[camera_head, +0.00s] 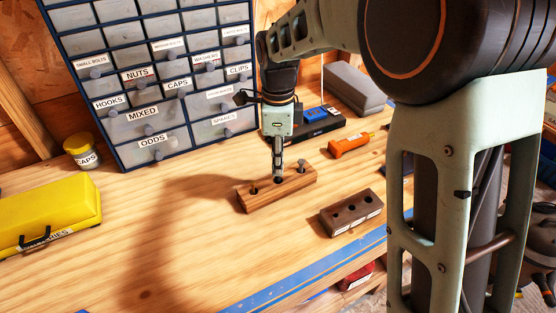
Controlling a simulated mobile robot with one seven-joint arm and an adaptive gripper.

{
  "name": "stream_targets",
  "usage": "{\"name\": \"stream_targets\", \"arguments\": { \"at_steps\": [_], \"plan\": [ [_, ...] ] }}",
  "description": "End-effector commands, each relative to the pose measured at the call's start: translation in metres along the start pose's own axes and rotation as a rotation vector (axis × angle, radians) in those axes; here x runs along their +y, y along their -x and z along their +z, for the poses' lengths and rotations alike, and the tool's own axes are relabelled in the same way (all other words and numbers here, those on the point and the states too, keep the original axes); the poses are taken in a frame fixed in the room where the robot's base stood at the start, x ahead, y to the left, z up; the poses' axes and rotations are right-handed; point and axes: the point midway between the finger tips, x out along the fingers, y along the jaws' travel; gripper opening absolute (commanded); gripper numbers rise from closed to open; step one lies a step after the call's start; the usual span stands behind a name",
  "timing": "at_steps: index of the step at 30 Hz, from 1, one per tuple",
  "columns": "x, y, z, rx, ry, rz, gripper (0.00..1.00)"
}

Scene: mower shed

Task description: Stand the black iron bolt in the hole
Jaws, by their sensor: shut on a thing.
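My gripper (278,172) points straight down over the middle of a wooden block (262,203) on the bench. It is shut on the black iron bolt, which is mostly hidden by the fingers. Its lower end is close above or at the block's middle hole (278,182); I cannot tell whether it is inside. One dark bolt (254,187) stands at the block's left end and another (302,164) at its right end. A dark brown block (345,222) with 3 holes that look empty lies to the right and nearer.
A drawer cabinet (143,128) stands behind on the left. A yellow case (45,212) and a small jar (82,153) are at far left. An orange flashlight (348,145), a black-and-blue box (320,125) and a grey case (354,88) lie right. The bench's front left is clear.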

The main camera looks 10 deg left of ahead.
Motion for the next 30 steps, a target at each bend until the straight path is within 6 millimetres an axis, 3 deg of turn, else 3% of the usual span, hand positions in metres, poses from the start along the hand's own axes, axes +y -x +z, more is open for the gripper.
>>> {"name": "stream_targets", "arguments": {
  "at_steps": [30],
  "plan": [
    [0.0,-0.021,0.0,0.0,0.0,-0.001,0.0]
  ]
}}
